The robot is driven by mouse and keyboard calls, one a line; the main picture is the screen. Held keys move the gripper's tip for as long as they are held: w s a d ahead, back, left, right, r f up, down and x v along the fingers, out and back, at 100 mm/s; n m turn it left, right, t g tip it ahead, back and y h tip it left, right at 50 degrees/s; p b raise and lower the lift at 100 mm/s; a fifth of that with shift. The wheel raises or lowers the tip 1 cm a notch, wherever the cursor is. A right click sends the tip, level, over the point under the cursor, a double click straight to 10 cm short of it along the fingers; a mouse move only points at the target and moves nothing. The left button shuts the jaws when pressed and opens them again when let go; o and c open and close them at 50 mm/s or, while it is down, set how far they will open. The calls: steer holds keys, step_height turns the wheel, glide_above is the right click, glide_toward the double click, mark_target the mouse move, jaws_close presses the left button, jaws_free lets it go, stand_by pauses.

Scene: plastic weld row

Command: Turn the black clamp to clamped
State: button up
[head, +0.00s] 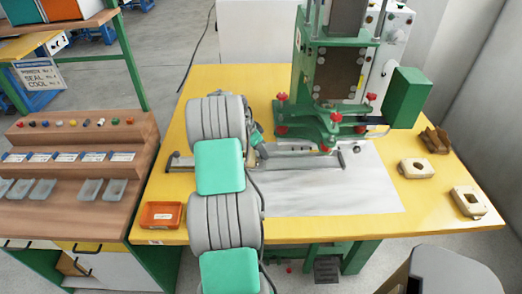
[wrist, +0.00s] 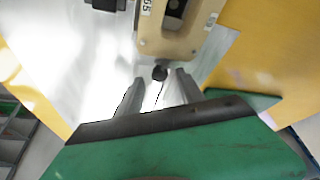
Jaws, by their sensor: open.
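In the wrist view, a small round black knob (wrist: 160,73), which may be part of the black clamp, sits at the near edge of a tan block (wrist: 172,42). The block has a dark slot and a small white label. My gripper (wrist: 159,79) is open, with one grey finger on each side of the knob. I cannot tell whether either finger touches it. Another black part (wrist: 105,4) is cut off at the top edge. The clamp's full shape and position are not clear. In the head view, my arm hides the tan block and most of my gripper.
A green press (head: 330,120) with red knobs stands at the back of the yellow table (head: 395,222). A grey rail (head: 300,154) crosses a pale sheet (head: 335,195). An orange tray (head: 160,215) is at front left; tan blocks (head: 416,169) lie right. A wooden rack (head: 85,140) stands left.

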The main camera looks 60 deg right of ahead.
steer(key=shift+d+f, duration=0.1)
steer(key=shift+f, duration=0.3)
steer(key=shift+c, duration=0.2)
jaws_close()
